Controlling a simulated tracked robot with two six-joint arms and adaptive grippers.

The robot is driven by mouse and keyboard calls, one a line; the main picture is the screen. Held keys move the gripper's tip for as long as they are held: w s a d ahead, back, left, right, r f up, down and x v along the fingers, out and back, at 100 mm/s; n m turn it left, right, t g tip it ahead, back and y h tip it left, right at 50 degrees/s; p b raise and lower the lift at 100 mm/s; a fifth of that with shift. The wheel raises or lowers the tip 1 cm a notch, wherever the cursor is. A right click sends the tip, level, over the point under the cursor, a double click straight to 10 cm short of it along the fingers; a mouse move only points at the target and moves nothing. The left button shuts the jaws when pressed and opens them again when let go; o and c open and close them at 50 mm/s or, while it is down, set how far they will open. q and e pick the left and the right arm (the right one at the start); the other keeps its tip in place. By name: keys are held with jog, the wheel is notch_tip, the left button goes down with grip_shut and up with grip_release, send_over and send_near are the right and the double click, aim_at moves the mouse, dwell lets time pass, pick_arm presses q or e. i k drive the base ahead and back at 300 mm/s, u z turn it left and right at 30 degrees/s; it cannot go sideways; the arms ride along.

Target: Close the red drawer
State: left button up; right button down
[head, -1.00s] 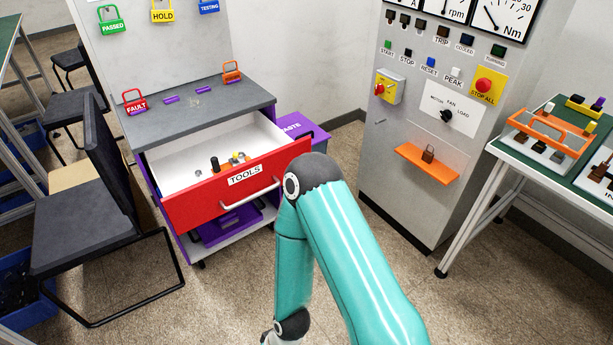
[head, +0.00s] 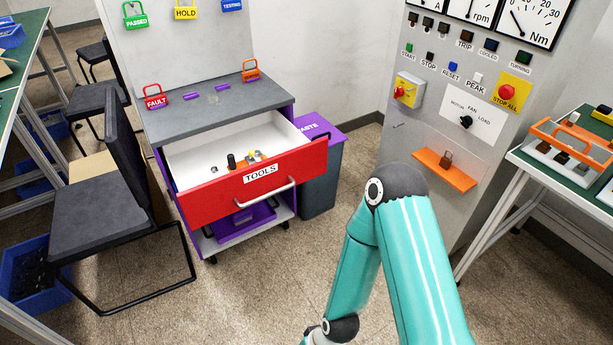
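The red drawer (head: 210,201) labelled TOOLS is pulled out of the grey-topped cabinet (head: 215,112), and its white inside shows. A black item and small yellow items lie in it. Its silver bar handle (head: 265,195) is on the front face. One teal arm of mine rises from the bottom right of the head view, bends at a dark elbow and goes down. It is right of the drawer and apart from it in the picture. Its gripper is below the picture edge. My other arm and its gripper are not in view.
A black chair (head: 105,220) stands close to the cabinet's left side. A dark bin with a purple lid (head: 320,129) is at its right. A control panel with an orange shelf (head: 444,171) and a green-topped table (head: 575,165) are at the right. The floor before the drawer is clear.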

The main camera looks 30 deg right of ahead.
aim_at(204, 198)
jog(key=z, duration=0.05)
jog(key=i, duration=1)
jog(key=u, duration=0.05)
